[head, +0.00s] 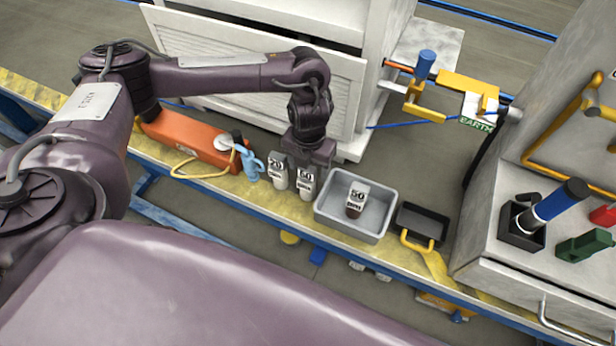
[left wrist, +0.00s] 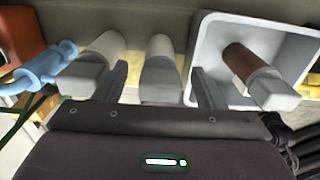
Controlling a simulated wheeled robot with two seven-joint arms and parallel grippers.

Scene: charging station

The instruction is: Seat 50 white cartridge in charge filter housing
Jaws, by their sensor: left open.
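The white cartridge marked 50 (head: 306,184) stands upright on the yellow-edged ledge, beside a similar white cartridge whose mark looks like 20 (head: 278,170). My left gripper (head: 310,166) is over the white 50 cartridge, pointing down. In the left wrist view the open fingers (left wrist: 160,90) lie on either side of the white cartridge (left wrist: 160,68), with visible gaps. Another 50 cartridge, white and brown (head: 355,199), is in the grey bin (head: 330,215); its brown part (left wrist: 240,60) shows in the wrist view. I cannot tell for sure which thing is the filter housing. My right gripper is not in view.
An orange case (head: 185,138) and a light-blue fitting (head: 251,165) are left of the cartridges. A black tray (head: 424,222) lies right of the bin. A yellow bracket (head: 468,84) with a blue knob (head: 425,64) is behind. A grey cabinet (head: 500,262) stands right.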

